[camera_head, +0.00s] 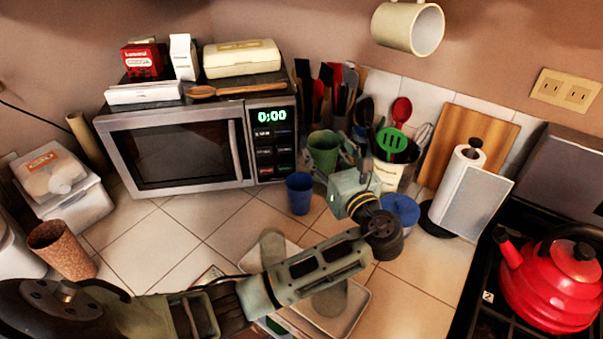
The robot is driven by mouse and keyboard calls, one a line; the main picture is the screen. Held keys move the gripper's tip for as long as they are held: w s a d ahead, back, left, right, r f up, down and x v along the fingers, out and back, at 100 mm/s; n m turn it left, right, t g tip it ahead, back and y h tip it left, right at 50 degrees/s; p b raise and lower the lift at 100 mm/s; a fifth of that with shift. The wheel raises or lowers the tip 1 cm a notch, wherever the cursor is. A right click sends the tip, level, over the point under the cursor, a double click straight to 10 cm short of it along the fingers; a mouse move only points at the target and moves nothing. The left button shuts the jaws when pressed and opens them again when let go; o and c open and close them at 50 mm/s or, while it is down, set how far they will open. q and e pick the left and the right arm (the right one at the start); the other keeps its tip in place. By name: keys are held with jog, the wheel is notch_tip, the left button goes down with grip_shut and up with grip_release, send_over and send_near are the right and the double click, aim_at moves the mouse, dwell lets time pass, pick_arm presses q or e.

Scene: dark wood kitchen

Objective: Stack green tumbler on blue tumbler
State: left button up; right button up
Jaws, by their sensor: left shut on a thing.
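The green tumbler (322,147) shows just behind the blue tumbler in the picture, beside the microwave's right end. My left gripper (344,164) is shut on the green tumbler at its right side. The green tumbler looks upright; whether its base touches the counter I cannot tell. The blue tumbler (299,195) stands upright on the tiled counter, in front of the microwave's right corner, a little lower left of the green one. The green tumbler is not over the blue one in this view. My right gripper is not in view.
A microwave (180,150) with boxes on top stands at the left. Utensil holders (391,170) and a round blue object (402,208) are right of my gripper. A paper towel holder (462,190) and red kettle (552,285) are farther right. A tray (352,316) lies under my arm.

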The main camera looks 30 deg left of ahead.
pick_arm(q)
jog(key=a+f, duration=0.2)
jog(key=a, duration=0.1)
jog(key=a+f+p, duration=0.1)
jog(key=a, duration=0.1)
jog(key=shift+s+a, duration=0.2)
jog(key=shift+s, duration=0.2)
jog(key=f, duration=0.4)
jog(key=shift+a+f+p, duration=0.25)
jog(key=shift+f+p, duration=0.05)
jog(key=shift+p, duration=0.1)
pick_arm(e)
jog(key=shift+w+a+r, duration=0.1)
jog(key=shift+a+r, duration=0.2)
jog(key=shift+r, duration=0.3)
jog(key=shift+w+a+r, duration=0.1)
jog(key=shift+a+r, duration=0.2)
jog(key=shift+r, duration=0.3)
pick_arm(q)
jog(key=shift+s, duration=0.1)
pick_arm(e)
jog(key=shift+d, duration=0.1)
